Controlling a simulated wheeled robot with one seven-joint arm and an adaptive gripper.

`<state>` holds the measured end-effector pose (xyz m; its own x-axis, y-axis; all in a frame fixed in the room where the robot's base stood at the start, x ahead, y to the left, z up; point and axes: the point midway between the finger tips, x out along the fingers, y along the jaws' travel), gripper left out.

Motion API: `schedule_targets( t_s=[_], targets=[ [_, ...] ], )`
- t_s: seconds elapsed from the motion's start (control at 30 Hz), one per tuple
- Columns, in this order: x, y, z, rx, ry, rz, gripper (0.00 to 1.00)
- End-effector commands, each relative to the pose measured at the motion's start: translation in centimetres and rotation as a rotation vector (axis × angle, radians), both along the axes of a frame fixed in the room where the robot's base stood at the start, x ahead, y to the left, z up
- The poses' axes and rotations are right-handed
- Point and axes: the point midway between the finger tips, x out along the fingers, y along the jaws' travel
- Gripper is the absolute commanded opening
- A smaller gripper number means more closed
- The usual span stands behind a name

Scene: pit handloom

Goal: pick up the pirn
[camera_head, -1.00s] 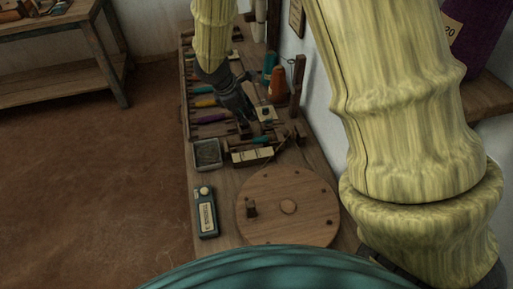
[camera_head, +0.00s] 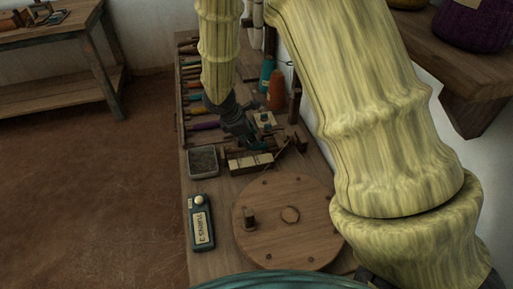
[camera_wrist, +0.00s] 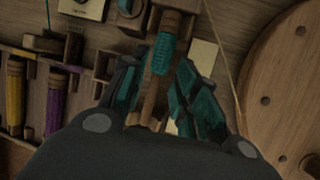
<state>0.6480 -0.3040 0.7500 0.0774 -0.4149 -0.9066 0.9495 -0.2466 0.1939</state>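A pirn with teal thread (camera_wrist: 163,54) and a bare wooden shaft lies in a small wooden fixture, between my gripper's fingers in the wrist view. My gripper (camera_wrist: 157,72) is open, with one dark teal finger on each side of the shaft; a gap shows beside the fingers, and contact cannot be made out. In the head view my gripper (camera_head: 242,136) hangs low over the bench at the fixture, and hides most of the pirn. Other pirns, purple (camera_wrist: 54,103) and yellow (camera_wrist: 15,92), lie in a rack to the left in the wrist view.
A round wooden disc (camera_head: 270,237) with a peg lies in front on the bench. A counter marked TURNS 3 (camera_head: 201,222) and a small tray (camera_head: 203,161) are at the left edge. Orange (camera_head: 276,90) and teal (camera_head: 267,75) cones stand behind, by the wall.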

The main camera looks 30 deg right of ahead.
Motion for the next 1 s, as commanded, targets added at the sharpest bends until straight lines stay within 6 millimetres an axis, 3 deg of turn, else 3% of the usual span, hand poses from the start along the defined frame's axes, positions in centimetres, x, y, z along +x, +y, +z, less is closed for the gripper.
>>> schedule_targets(
  t_s=[0.43, 0.8, 0.93, 1.0],
  targets=[
    [0.2, -1.8, -4.4, 0.0, 0.001, 0.0, 0.3],
    [0.3, -2.1, -5.0, 0.0, 0.0, 0.0, 0.3],
    [0.3, -2.1, -5.0, 0.0, 0.0, 0.0, 0.07],
    [0.3, -2.1, -5.0, 0.0, 0.0, 0.0, 0.02]
  ],
)
